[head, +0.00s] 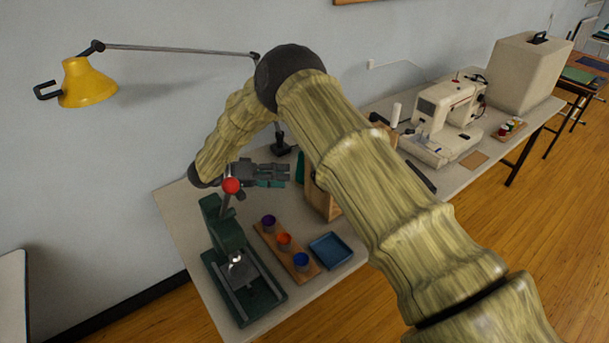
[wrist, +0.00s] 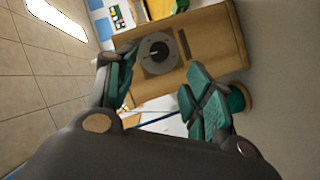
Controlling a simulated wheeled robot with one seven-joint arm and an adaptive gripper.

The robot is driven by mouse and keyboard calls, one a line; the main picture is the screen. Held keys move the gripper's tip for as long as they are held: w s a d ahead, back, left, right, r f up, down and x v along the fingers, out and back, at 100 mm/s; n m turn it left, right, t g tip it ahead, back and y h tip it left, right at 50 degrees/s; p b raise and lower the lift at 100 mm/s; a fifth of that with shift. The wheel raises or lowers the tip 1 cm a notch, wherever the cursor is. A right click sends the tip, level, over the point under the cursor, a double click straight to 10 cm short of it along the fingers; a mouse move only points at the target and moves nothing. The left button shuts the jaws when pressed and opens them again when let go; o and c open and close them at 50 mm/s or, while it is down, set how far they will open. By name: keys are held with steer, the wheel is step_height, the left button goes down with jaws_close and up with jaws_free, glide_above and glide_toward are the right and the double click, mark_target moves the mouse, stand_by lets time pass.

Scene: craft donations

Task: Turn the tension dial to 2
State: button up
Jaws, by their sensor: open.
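My gripper (head: 274,174) is open and empty above the left part of the table, and its spread fingers also show in the wrist view (wrist: 162,82). In the wrist view a round dark dial (wrist: 157,52) with a pale pointer mark sits on a grey plate on a wooden box (wrist: 215,45). The dial lies ahead of the gap between the fingers, and they look apart from it. Its numbers are too small to read. In the head view the wooden box (head: 322,198) is mostly behind my arm, and its dial is hidden. A white sewing machine (head: 447,118) stands farther right.
A green press (head: 228,236) with a red-knobbed lever stands at the left. Beside it are a wooden tray (head: 267,236) of small cups and a blue tray (head: 331,250). A yellow lamp (head: 84,82) reaches over the table. A beige case (head: 530,72) stands at the far end.

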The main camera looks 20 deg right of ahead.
steer(key=p+x, duration=0.3)
steer(key=x, duration=0.6)
steer(key=shift+c, duration=0.2)
steer(key=c, duration=1)
